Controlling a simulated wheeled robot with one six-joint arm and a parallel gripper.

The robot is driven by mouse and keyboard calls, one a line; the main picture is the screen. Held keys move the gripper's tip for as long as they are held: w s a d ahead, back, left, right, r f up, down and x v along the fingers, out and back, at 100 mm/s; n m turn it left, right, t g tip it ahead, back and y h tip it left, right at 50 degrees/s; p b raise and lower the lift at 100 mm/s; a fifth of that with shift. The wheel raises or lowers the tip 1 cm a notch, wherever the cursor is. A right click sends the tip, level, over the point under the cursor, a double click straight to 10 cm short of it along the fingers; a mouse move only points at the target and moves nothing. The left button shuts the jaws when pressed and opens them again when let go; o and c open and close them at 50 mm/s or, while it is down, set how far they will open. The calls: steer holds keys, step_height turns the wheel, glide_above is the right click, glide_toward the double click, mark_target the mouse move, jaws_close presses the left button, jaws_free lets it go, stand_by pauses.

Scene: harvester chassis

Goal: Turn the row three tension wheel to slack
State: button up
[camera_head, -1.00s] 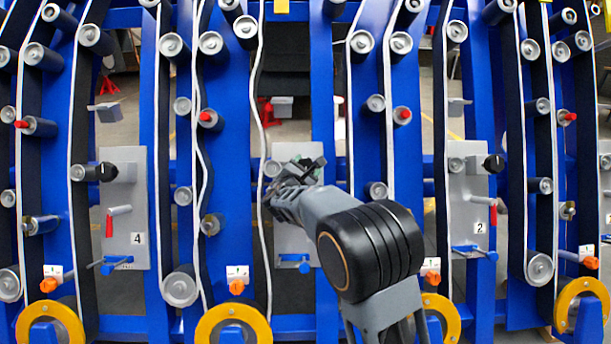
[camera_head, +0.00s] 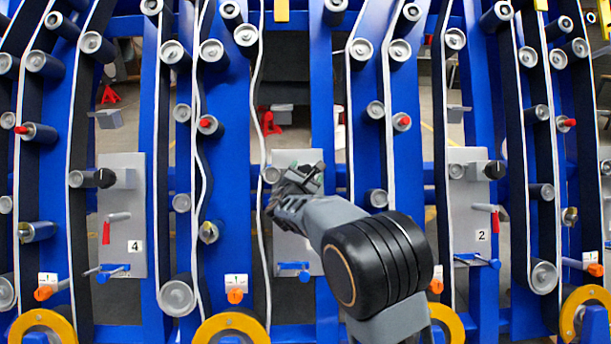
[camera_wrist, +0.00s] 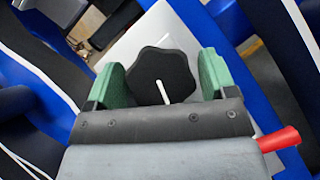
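The tension wheel (camera_wrist: 160,75) is a black lobed knob with a white pointer line, seen in the wrist view on a light grey plate. The green fingers of my gripper (camera_wrist: 163,80) stand on its left and right sides, very close to its edge. I cannot tell whether they press on it. In the head view my gripper (camera_head: 305,178) is at the middle grey panel (camera_head: 297,250), between the panels labelled 4 and 2. My gripper and arm hide the wheel and any number there.
Panel 4 (camera_head: 122,220) and panel 2 (camera_head: 475,220) each carry a black knob and a red-tipped handle. Blue uprights, rollers and white-edged belts surround the middle panel. A wavy belt edge (camera_head: 262,110) runs just left of my gripper. A red handle (camera_wrist: 280,139) is low right in the wrist view.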

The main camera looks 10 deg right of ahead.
steer(key=shift+o, duration=0.7)
steer(key=p+v, duration=0.3)
steer(key=v, duration=1.1)
steer(key=shift+w, duration=0.1)
